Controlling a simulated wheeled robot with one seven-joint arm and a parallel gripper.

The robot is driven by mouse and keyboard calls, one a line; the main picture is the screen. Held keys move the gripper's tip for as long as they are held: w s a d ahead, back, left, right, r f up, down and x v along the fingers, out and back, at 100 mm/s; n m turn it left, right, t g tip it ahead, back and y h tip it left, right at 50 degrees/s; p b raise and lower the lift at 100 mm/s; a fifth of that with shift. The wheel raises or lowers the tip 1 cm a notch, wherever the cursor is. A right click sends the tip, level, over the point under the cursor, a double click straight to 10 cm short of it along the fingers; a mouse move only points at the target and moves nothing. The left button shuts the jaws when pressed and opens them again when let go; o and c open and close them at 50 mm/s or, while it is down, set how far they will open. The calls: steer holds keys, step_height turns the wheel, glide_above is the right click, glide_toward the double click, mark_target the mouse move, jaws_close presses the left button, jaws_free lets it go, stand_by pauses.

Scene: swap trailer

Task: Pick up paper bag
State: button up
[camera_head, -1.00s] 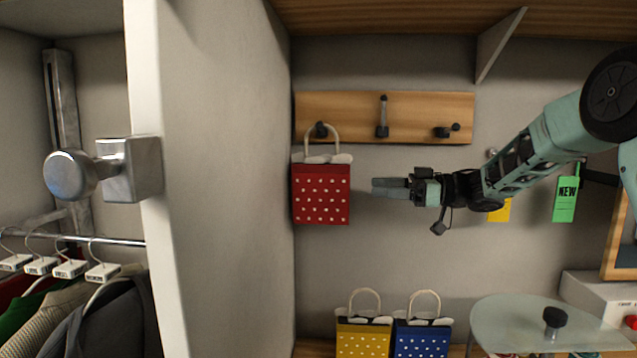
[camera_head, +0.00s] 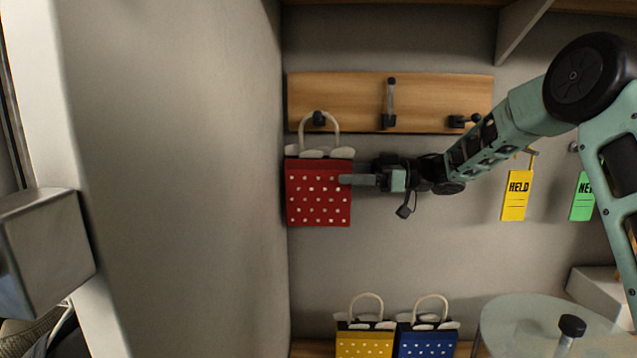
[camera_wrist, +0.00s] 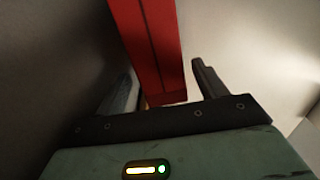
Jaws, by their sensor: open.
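A red paper bag (camera_head: 318,205) with white dots hangs by its pale handle from the left hook of a wooden hook board. White tissue shows at its top. My gripper (camera_head: 345,180) is level with the upper part of the bag, at its right side, and overlaps its edge in the head view. In the wrist view the red bag's narrow side (camera_wrist: 150,50) rises between the two spread fingers of my gripper (camera_wrist: 165,85). The fingers appear apart from the bag. A yellow bag (camera_head: 365,345) and a blue bag (camera_head: 427,345) stand below.
The wooden hook board (camera_head: 440,100) has more hooks to the right. A yellow tag (camera_head: 516,196) and a green tag (camera_head: 582,200) hang right of it. A wall panel (camera_head: 180,150) stands close left of the bag. A glass-like lid (camera_head: 520,315) is low right.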

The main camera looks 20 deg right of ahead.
mark_target(327, 172)
steer(key=shift+w+a+r+p, duration=0.1)
steer(key=shift+a+r+p, duration=0.1)
steer(key=shift+a+p, duration=0.3)
steer(key=shift+p+x, duration=1.3)
steer(key=shift+x, duration=0.95)
steer(key=c, duration=1.1)
